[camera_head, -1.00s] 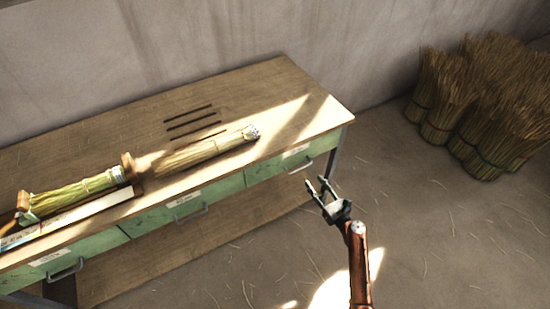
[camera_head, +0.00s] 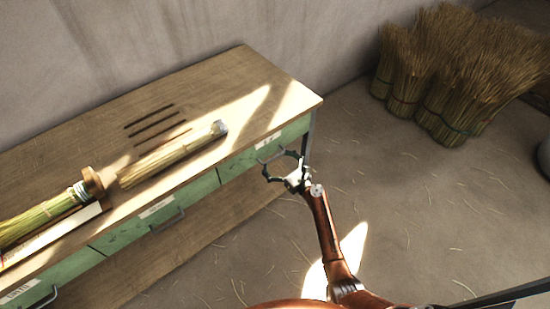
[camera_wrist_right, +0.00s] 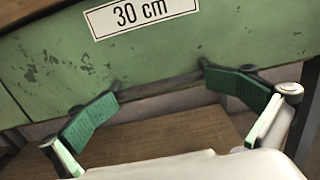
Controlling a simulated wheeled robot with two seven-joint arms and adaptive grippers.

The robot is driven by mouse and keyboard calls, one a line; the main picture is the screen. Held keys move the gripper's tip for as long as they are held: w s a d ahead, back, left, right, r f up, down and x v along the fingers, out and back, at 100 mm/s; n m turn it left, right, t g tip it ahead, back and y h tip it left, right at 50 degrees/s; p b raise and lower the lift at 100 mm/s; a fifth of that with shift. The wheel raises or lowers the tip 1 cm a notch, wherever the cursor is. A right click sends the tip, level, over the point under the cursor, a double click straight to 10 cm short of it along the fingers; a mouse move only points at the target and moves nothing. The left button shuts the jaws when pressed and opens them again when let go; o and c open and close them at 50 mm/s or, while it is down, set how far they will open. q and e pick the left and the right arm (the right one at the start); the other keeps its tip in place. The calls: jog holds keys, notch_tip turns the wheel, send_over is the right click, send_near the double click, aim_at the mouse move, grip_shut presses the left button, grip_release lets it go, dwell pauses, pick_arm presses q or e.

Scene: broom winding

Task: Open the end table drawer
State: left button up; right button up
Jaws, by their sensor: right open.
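The workbench (camera_head: 75,130) has a wooden top and a row of green drawers. The end drawer (camera_head: 239,163) at its right end looks shut, flush with the front. In the right wrist view its green front (camera_wrist_right: 225,40) carries a "30 cm" label (camera_wrist_right: 140,14). Its metal handle (camera_head: 271,155) shows partly behind my right gripper (camera_head: 281,167). That gripper is open, fingers spread, close in front of the drawer. In the wrist view its fingertips (camera_wrist_right: 160,88) lie along the drawer's lower part; I cannot tell whether they touch the handle. My left gripper is not in view.
A straw bundle (camera_head: 165,160), thin dark rods (camera_head: 155,122) and a broom in a wooden holder (camera_head: 93,182) lie on the bench top. A middle drawer (camera_head: 125,232) is left of the end drawer. Straw sheaves (camera_head: 450,75) stand at the wall.

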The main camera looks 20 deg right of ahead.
jog(key=shift+w+a+r, duration=0.15)
jog(key=shift+a, duration=0.2)
jog(key=c, duration=0.6)
jog(key=shift+d, duration=0.15)
jog(key=c, duration=1.5)
grip_shut()
jog(key=shift+r, duration=0.1)
